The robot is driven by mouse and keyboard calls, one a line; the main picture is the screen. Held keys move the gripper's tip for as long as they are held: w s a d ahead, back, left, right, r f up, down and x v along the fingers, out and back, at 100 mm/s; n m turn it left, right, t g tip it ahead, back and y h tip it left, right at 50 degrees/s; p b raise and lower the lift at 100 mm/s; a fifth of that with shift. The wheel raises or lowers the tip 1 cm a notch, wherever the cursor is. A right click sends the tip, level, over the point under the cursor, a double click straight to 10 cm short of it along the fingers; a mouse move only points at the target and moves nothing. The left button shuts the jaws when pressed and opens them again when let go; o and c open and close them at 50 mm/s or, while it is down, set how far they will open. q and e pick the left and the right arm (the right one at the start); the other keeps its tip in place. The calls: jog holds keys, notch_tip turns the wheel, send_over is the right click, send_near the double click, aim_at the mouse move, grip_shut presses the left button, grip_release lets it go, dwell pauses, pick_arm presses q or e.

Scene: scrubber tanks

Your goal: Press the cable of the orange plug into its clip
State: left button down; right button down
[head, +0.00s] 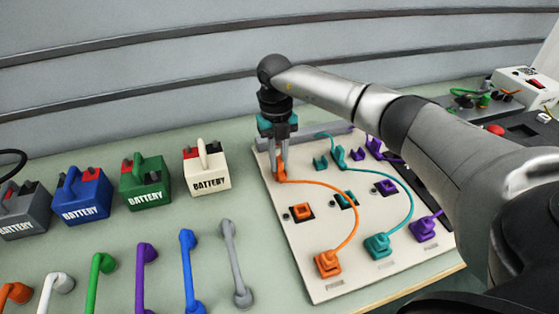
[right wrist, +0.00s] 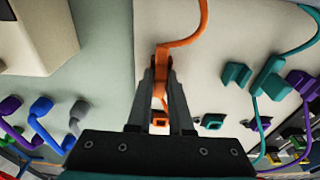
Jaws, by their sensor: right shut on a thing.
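The orange plug (head: 328,263) sits near the front edge of the pale board (head: 322,285). Its orange cable (head: 352,222) curves from there to the back left of the board, where my right gripper (head: 281,172) is. The right gripper is shut on the orange cable low over the board. In the right wrist view, orange shows between its fingers (right wrist: 161,85), and the cable (right wrist: 185,42) runs on past the tips. The fingers hide the orange clip, so I cannot tell whether the cable is seated. My left gripper is not in view.
An orange square socket (head: 302,211) lies in front of the gripper. Teal pieces (head: 320,163) stand close on its right, with a teal cable (head: 411,205) beyond. A white battery (head: 207,168) stands left of the board. Several coloured handles lie at the front left.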

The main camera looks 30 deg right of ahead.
aim_at(281, 172)
jog(key=shift+s+a+f+p, duration=0.15)
jog(key=shift+s+f, duration=0.1)
jog(key=shift+f, duration=0.3)
jog(key=shift+s+d+f+p, duration=0.1)
jog(key=shift+s+f+p, duration=0.1)
jog(key=shift+f, duration=0.3)
jog(key=shift+s+g+p, duration=0.1)
jog(key=shift+g+p, duration=0.2)
dwell(0.4)
jog(key=shift+s+f+b, duration=0.2)
jog(key=shift+f+b, duration=0.25)
jog(key=shift+f, duration=0.15)
jog(key=shift+w+r+p, duration=0.1)
jog(key=shift+r+p, duration=0.1)
jog(key=shift+p, duration=0.1)
dwell(0.5)
jog(key=c, duration=0.8)
grip_release()
jog(key=r+p, duration=0.2)
jog(key=r, duration=0.1)
jog(key=r+p, duration=0.2)
jog(key=p, duration=0.1)
jog(key=r+p, duration=0.3)
jog(key=shift+w+d+r, duration=0.2)
jog(key=shift+w+r, duration=0.15)
jog(key=shift+f, duration=0.1)
